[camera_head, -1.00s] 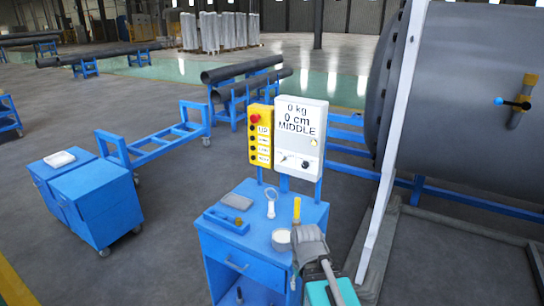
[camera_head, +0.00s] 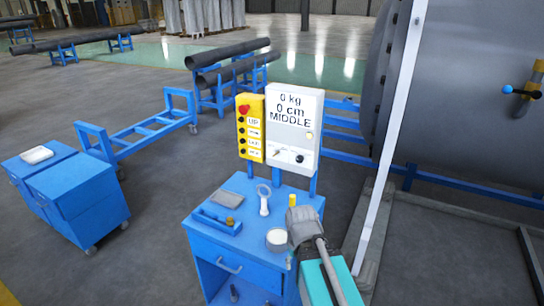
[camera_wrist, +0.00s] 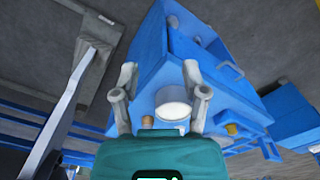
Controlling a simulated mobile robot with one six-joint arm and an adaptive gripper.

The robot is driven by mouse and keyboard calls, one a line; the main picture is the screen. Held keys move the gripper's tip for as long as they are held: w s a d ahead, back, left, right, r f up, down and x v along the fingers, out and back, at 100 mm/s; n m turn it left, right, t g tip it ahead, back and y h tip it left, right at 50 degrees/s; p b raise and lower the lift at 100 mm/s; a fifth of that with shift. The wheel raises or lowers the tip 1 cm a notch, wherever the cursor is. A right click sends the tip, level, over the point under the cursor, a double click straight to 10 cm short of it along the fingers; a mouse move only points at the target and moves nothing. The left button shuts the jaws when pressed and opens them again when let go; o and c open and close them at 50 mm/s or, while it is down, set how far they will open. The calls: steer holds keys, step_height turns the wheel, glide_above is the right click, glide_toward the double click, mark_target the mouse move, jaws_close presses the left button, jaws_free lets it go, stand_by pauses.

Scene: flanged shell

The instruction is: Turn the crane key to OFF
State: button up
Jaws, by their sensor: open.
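The white control box (camera_head: 295,128) stands on a blue post behind the trolley and reads "0 kg, 0 cm, MIDDLE". A small key-like switch (camera_head: 278,152) is on the lower left of its face, and a dark round knob (camera_head: 299,158) is beside it to the right. Their markings are too small to read, so I cannot tell the key's position. My gripper (camera_head: 302,222) is below and in front of the box, above the trolley's right side, apart from the key. In the wrist view my gripper (camera_wrist: 158,80) has its fingers spread with nothing gripped. The box does not show clearly there.
A yellow button panel (camera_head: 250,128) with a red stop button adjoins the box. The blue trolley (camera_head: 200,236) carries a white-topped tin (camera_head: 277,238), a magnifier-like tool (camera_head: 263,200) and a blue tray (camera_head: 218,220). A white post (camera_head: 392,130) and a big grey shell (camera_head: 470,110) stand right.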

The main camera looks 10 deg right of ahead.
steer(key=o, duration=0.3)
steer(key=shift+w, duration=0.2)
steer(key=w+d+m+t+h+b, duration=0.15)
steer(key=w+d+h, duration=0.25)
steer(key=w, duration=0.5)
steer(key=n+t+h+b, duration=0.3)
steer(key=t+h+b, duration=0.35)
steer(key=t, duration=0.65)
glide_toward(274, 155)
steer(key=v, duration=0.3)
steer(key=shift+s+a+f, duration=0.15)
steer(key=shift+a, duration=0.05)
steer(key=shift+d, duration=0.1)
steer(key=x, duration=1.3)
steer(key=shift+w+d, duration=0.2)
steer(key=shift+w, duration=0.1)
